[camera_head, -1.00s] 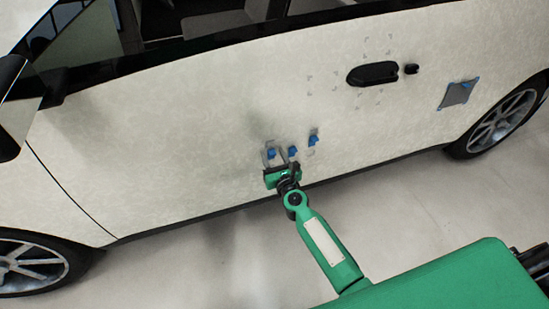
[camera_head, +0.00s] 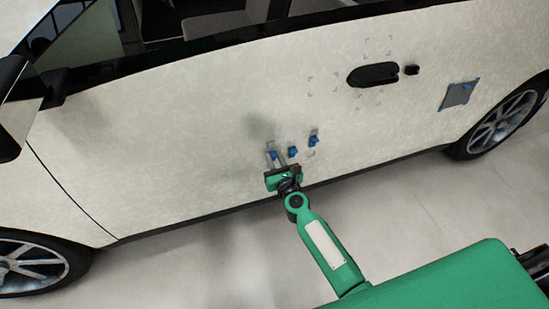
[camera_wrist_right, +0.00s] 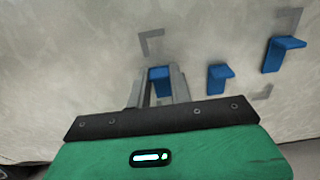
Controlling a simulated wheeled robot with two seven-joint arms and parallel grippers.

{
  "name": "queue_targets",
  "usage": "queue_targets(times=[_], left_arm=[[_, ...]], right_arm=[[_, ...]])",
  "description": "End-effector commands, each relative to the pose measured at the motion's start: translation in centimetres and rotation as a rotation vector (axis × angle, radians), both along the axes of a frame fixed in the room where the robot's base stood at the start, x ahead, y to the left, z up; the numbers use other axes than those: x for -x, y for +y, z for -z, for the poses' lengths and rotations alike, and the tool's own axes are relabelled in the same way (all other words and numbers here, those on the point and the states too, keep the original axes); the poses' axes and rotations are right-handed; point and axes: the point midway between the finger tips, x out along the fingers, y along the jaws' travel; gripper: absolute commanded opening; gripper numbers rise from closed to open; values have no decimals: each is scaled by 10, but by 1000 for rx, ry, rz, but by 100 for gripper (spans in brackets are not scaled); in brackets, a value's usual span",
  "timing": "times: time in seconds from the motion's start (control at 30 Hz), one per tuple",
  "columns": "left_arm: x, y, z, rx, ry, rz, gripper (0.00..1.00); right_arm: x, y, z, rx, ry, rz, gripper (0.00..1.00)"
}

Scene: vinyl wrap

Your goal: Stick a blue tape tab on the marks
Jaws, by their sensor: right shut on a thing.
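My right gripper (camera_head: 276,156) is at the lower door panel, its fingers shut on the leftmost blue tape tab (camera_wrist_right: 159,74). The fingers partly hide this tab. To its right, the middle blue tab (camera_wrist_right: 219,77) and a right blue tab (camera_wrist_right: 283,53) stick out from the panel; they also show in the head view as the middle tab (camera_head: 293,151) and the right tab (camera_head: 313,141). Grey corner marks show on the panel: one above the held tab (camera_wrist_right: 151,42), one by the right tab (camera_wrist_right: 290,18) and one lower (camera_wrist_right: 262,94). My left gripper is not in view.
The pale car door (camera_head: 180,130) fills most of the head view. A black door handle (camera_head: 373,74) has small corner marks around it. A grey patch with blue corners (camera_head: 458,94) lies farther right. The panel left of my gripper is clear.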

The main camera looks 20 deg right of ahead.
Motion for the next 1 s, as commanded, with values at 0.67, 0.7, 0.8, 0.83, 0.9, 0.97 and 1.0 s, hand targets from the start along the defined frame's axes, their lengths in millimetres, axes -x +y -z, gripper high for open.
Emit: queue_targets(times=[0.67,0.7,0.8,0.83,0.9,0.97,1.0], left_arm=[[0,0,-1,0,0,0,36],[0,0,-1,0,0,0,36],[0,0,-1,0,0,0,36],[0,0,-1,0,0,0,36],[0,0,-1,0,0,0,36],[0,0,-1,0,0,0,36],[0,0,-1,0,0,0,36]], right_arm=[[12,0,0,0,0,0,0],[14,-1,0,0,1,0,0],[19,-1,0,0,0,0,0],[21,-1,0,0,0,0,0],[24,-1,0,0,0,0,0],[28,-1,0,0,0,0,0],[29,-1,0,0,1,0,0]])
